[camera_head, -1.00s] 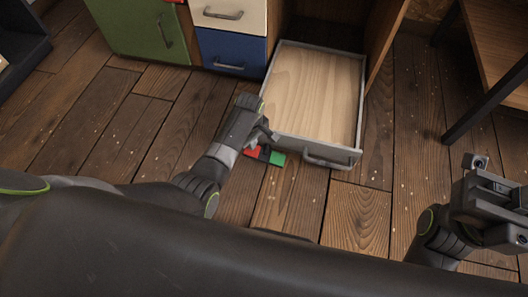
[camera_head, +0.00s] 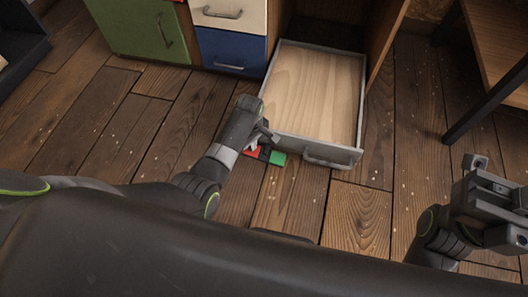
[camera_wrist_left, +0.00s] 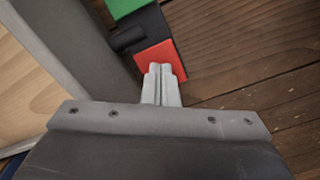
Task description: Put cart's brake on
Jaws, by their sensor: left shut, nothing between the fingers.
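The cart appears as a low, grey-rimmed tray (camera_head: 357,157) with a pale wooden floor and a bar handle at its near end. At its near left side, low by the floor, is a brake rocker (camera_head: 278,158) with a red end, a black middle and a green end. In the left wrist view its red end (camera_wrist_left: 160,60) is right at the fingertips; whether they touch cannot be told. My left gripper (camera_head: 252,146) is shut and empty; its fingers also show in the wrist view (camera_wrist_left: 161,80). My right gripper (camera_head: 495,190) is at the right, away from the cart, its jaw state unclear.
Behind stand a green cabinet door (camera_head: 140,30) and a blue drawer front (camera_head: 230,52) below a cream one (camera_head: 232,14). A dark-legged table (camera_head: 490,100) stands at the right. The plank floor (camera_head: 358,215) near the cart is clear.

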